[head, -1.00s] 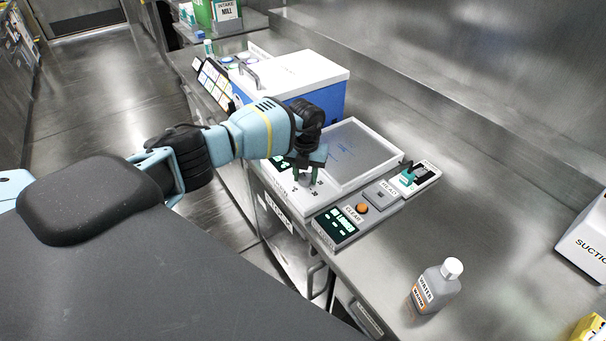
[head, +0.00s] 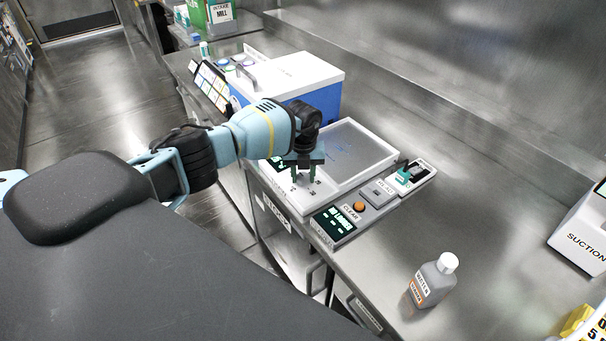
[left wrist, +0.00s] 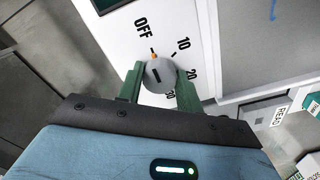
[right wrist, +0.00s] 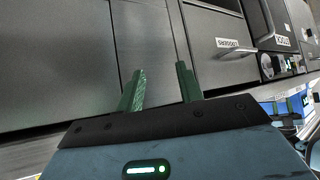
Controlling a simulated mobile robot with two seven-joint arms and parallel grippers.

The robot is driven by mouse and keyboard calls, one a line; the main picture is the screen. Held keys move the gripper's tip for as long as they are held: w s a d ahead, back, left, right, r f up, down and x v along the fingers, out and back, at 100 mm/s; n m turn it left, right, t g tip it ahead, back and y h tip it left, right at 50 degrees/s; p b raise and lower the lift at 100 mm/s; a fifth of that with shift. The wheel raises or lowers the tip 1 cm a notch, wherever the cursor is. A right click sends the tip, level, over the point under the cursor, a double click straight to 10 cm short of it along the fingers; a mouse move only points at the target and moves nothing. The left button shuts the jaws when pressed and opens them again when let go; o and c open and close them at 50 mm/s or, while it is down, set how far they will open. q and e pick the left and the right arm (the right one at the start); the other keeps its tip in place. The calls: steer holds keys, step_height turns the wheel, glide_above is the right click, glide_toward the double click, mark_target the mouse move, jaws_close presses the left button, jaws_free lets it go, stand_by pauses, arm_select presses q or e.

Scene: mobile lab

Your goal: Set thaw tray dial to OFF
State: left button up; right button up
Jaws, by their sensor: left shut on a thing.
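The thaw tray (head: 388,166) sits on the counter, a white unit with a framed grey plate and a front control strip. Its grey round dial (left wrist: 158,80) shows in the left wrist view, with an orange mark at its edge beside the tick by OFF, left of 10. My left gripper (head: 305,176) points down at the strip; it is shut on the dial, with one finger (left wrist: 131,84) on each side. In the head view the fingers mostly hide the dial. My right gripper (right wrist: 160,88) is open and empty, in front of grey cabinet fronts.
A blue-and-white box (head: 315,85) stands behind. A bottle (head: 433,281) stands on bare counter at front right.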

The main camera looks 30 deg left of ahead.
mark_target(303, 175)
arm_select(q)
steer(key=o, duration=1)
step_height(303, 175, up, 8)
steer(key=shift+f, duration=0.1)
